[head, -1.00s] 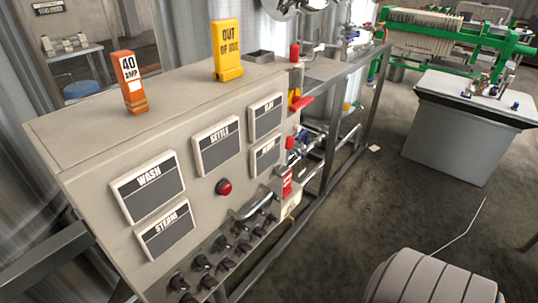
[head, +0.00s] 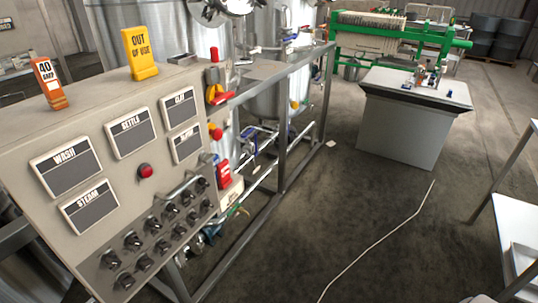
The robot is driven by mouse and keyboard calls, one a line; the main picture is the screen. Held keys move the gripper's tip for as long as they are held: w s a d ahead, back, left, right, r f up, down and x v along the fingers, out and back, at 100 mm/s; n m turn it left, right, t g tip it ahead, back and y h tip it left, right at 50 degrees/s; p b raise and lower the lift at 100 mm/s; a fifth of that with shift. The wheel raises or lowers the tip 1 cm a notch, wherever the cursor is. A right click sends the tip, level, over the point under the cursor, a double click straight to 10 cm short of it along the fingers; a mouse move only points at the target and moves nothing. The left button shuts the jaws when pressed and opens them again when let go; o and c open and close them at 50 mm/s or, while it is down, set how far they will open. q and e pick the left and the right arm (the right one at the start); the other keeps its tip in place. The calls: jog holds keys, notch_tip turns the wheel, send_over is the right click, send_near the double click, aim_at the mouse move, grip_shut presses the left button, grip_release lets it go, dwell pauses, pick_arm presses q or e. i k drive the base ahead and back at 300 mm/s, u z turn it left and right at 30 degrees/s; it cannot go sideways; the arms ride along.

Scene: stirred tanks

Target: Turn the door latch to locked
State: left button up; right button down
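No door latch can be made out for certain in the head view. A control cabinet (head: 95,122) fills the left, its sloped face toward me. On its right side is a red and yellow rotary handle (head: 217,95); I cannot tell whether it is the latch. Below it are a red knob with a yellow collar (head: 215,131) and a red tag-like piece (head: 223,174). Neither of my grippers is in view.
An orange 40 AMP block (head: 48,84) and a yellow OUT OF USE block (head: 139,54) stand on the cabinet. Right of the steel frame (head: 282,150), the floor (head: 325,215) is open, with a pale cable across it. A grey cabinet (head: 405,125) stands beyond; a white table (head: 518,235) is at right.

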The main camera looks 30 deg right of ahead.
aim_at(206, 158)
jog(key=z, duration=0.5)
jog(key=i, duration=0.5)
jog(key=u, duration=2.45)
jog(key=k, duration=1.8)
jog(key=z, duration=2.25)
jog(key=i, duration=0.5)
jog(key=u, duration=0.05)
